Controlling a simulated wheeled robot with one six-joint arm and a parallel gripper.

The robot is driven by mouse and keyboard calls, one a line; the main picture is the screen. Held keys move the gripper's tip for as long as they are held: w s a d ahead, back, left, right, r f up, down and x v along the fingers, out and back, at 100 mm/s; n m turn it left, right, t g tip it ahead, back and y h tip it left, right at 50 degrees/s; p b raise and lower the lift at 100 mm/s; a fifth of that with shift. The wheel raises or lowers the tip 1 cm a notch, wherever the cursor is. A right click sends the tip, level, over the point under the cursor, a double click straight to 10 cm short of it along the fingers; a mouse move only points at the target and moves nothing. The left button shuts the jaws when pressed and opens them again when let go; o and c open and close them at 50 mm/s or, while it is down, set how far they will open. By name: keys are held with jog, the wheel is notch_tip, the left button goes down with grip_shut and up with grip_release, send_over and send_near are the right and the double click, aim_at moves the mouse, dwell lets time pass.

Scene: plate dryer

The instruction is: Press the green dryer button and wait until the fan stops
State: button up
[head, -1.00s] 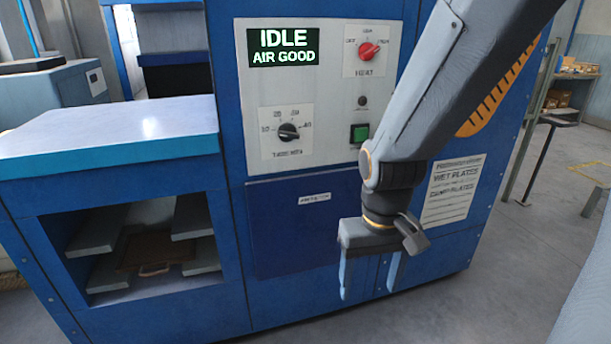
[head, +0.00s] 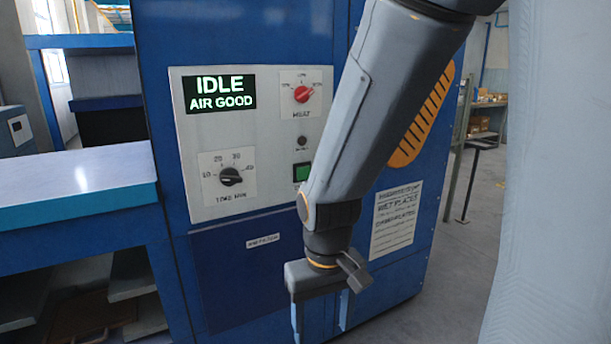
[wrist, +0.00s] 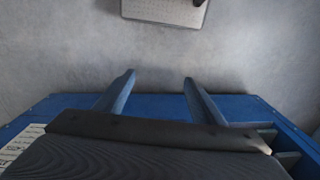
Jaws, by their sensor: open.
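The blue plate dryer (head: 160,60) fills the middle of the head view. Its light control panel (head: 185,140) carries the green button (head: 301,172), which is partly covered by my arm on its right. The display (head: 220,91) reads IDLE, AIR GOOD. A red heat knob (head: 302,94) and a black timer knob (head: 230,175) are on the same panel. My gripper (head: 320,325) hangs pointing down, below and apart from the button, with its fingertips near or past the frame's bottom edge. In the wrist view its two fingers (wrist: 158,80) are apart and nothing is between them.
A blue bench with a pale top (head: 75,185) and shelves below stands left of the dryer. A paper notice (head: 395,220) is on the dryer's right part. Grey floor (head: 450,265) is open at the right. A dark stand (head: 472,185) is farther back.

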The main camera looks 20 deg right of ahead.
grip_shut()
dwell(1.5)
